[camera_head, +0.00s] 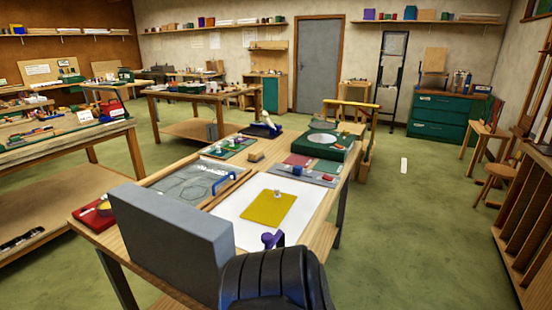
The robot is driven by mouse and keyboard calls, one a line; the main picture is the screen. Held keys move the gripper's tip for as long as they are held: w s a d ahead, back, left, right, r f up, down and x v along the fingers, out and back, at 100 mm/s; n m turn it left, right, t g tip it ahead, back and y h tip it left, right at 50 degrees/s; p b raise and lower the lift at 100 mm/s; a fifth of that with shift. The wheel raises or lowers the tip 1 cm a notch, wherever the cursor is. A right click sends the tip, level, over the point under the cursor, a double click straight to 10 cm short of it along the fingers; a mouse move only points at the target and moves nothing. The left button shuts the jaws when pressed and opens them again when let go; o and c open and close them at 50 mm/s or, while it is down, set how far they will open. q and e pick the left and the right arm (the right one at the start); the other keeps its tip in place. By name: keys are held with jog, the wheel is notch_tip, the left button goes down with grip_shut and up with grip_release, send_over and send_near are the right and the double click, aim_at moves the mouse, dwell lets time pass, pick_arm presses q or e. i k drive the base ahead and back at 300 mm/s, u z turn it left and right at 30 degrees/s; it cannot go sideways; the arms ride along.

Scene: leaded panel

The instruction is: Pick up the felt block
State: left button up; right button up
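A small tan-brown block (255,156) lies on the workbench (318,240) near its middle, behind the white sheet. It may be the felt block, but it is too small for me to tell its material. No gripper fingers of mine show. A black ribbed part, which looks like mine, covers the bench's near edge at the bottom middle. A large grey slab-like form (165,238) stands at the near left and hides part of the bench; I cannot tell what it is.
A white sheet with a yellow sheet (268,207) lies on the bench. A drawing board (185,182), a red tray (95,216), a green box (325,146) and a purple tool (272,240) surround it. Green floor (408,235) is open to the right.

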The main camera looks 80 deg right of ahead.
aim_at(255, 156)
jog(key=k, duration=0.85)
jog(key=z, duration=3.45)
jog(key=i, duration=2.35)
jog(key=u, duration=2)
